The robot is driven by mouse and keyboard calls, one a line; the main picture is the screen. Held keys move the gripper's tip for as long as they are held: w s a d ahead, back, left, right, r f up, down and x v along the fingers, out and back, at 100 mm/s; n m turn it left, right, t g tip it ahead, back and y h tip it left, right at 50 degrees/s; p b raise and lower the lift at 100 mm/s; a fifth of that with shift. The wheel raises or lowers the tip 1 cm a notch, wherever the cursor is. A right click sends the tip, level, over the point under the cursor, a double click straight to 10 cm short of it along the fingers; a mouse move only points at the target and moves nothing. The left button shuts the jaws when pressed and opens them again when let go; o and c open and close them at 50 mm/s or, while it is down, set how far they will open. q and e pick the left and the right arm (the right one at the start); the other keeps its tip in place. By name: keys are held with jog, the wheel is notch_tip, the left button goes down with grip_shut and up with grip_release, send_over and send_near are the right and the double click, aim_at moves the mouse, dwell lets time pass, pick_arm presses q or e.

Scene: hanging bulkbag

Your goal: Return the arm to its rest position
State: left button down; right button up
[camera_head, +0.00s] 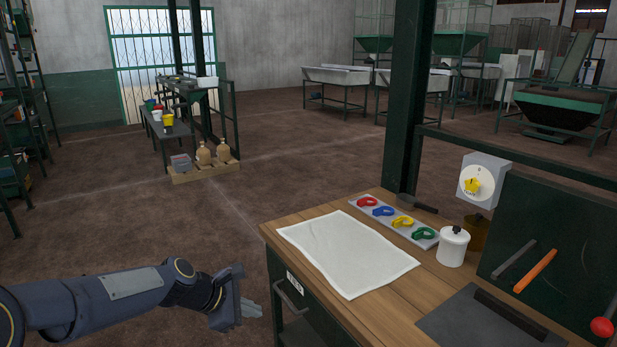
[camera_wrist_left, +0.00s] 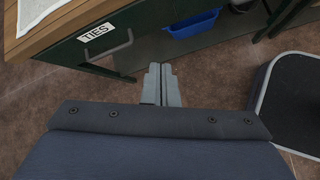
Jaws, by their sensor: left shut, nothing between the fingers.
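My left arm comes in from the left in the head view, low and stretched out. Its gripper (camera_head: 251,306) is shut and empty, just left of the workbench's front corner. In the left wrist view the gripper's two grey fingers (camera_wrist_left: 163,88) lie together over the floor, with nothing between them. They are apart from the drawer labelled TIES (camera_wrist_left: 105,45). My right gripper is not in view.
The wooden workbench (camera_head: 394,313) holds a white cloth (camera_head: 347,252), a tray of coloured rings (camera_head: 395,222) and a white pot (camera_head: 452,246). A blue bin (camera_wrist_left: 192,25) and a dark platform (camera_wrist_left: 292,105) are near the bench's base. Open floor lies left of the bench.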

pick_arm(q)
jog(key=s+a+r+m+y+p, duration=0.1)
jog(key=s+a+r+m+p, duration=0.15)
jog(key=s+r+m, duration=0.5)
jog(key=s+a+r+m+y+p, duration=0.1)
jog(key=s+a+r+m+p, duration=0.2)
jog(key=s, duration=0.8)
jog(key=s+a+m+y+p, duration=0.1)
jog(key=s+a+m, duration=0.1)
jog(key=s+m, duration=0.5)
jog(key=s, duration=0.5)
jog(key=shift+s+r+t, duration=0.15)
jog(key=shift+s+t, duration=0.05)
jog(key=shift+t, duration=0.1)
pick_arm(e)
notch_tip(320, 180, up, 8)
